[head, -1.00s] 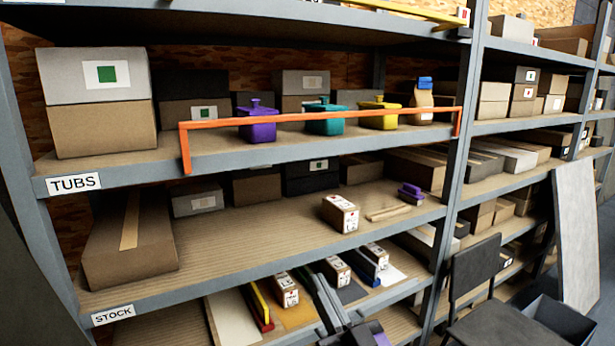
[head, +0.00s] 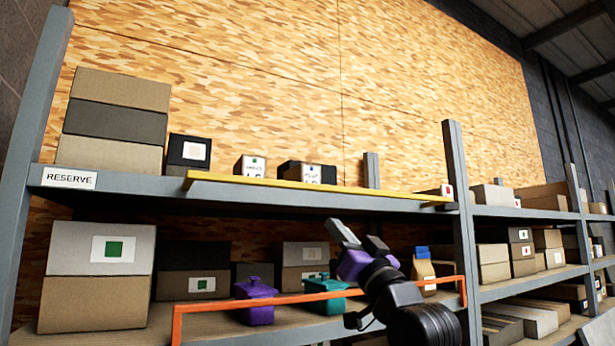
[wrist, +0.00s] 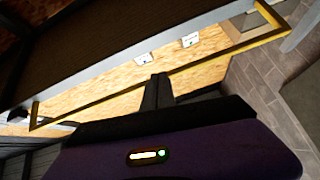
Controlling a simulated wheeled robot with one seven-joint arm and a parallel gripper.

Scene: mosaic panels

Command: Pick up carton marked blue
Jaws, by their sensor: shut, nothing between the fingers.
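A carton with a white label and a small blue mark (head: 307,172) stands on the top shelf behind the yellow rail; its body looks dark. To its left is a similar carton with a green mark (head: 250,167). My gripper (head: 348,233) is raised in front of the shelving, below and right of the blue-marked carton and apart from it. In the wrist view the dark fingers (wrist: 158,90) are together with nothing between them. Two pale labelled faces (wrist: 143,58) (wrist: 190,40) show past the fingers there; I cannot read their marks.
A yellow rail (head: 300,187) runs along the top shelf's front edge. An orange rail (head: 240,299) fronts the shelf below, with a purple tub (head: 255,301) and a teal tub (head: 325,296). Stacked boxes (head: 112,122) and a black carton (head: 189,152) stand at the top left.

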